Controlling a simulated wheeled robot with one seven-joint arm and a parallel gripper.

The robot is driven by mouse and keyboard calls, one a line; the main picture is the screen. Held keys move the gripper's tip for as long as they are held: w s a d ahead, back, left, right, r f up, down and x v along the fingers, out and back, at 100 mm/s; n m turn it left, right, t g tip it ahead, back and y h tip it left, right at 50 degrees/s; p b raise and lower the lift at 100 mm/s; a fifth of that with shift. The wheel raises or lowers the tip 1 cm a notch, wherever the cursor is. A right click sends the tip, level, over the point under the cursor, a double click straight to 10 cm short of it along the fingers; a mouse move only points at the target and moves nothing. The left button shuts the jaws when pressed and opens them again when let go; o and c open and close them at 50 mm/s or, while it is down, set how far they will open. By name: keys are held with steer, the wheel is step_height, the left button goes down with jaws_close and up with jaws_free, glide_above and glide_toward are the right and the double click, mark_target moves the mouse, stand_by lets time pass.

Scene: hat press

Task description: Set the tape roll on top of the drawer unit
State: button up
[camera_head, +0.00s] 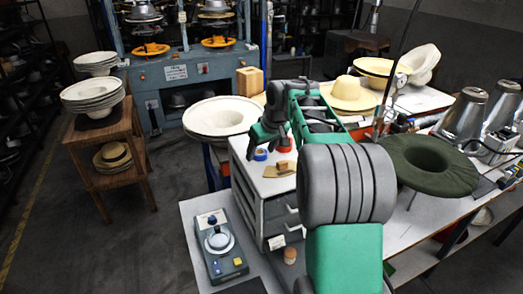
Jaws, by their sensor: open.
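The drawer unit (252,207) stands in the middle, with a pale top and grey drawer fronts. Two small rings that look like tape rolls, a blue one (260,155) and a red one (284,149), appear on its top towards the back. I cannot tell which is the task's tape roll. My gripper (269,142) is open and points down just above and beside these rings. It holds nothing that I can see. Contact between the fingers and the rings cannot be made out. My arm hides the right part of the drawer unit.
A small wooden block on a tan piece (279,168) lies on the unit's top. A control box (219,244) is on the lower bench at left. A small brown object (290,256) stands before the drawers.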

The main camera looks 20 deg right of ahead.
steer(key=shift+r, duration=0.3)
steer(key=a+v, duration=0.1)
steer(key=v, duration=1.1)
steer(key=s+a+f+m, duration=0.1)
steer(key=s+a+f, duration=0.2)
steer(key=s+a, duration=0.6)
steer(key=s+a+f, duration=0.2)
steer(key=s+f, duration=0.3)
steer(key=s, duration=0.2)
steer(key=s+a+f+m+h, duration=0.1)
steer(key=s+a+f, duration=0.2)
steer(key=s+f, duration=0.3)
steer(key=shift+s+f+g+p, duration=0.25)
steer(key=shift+s+g+p, duration=0.05)
steer(key=shift+s+p, duration=0.15)
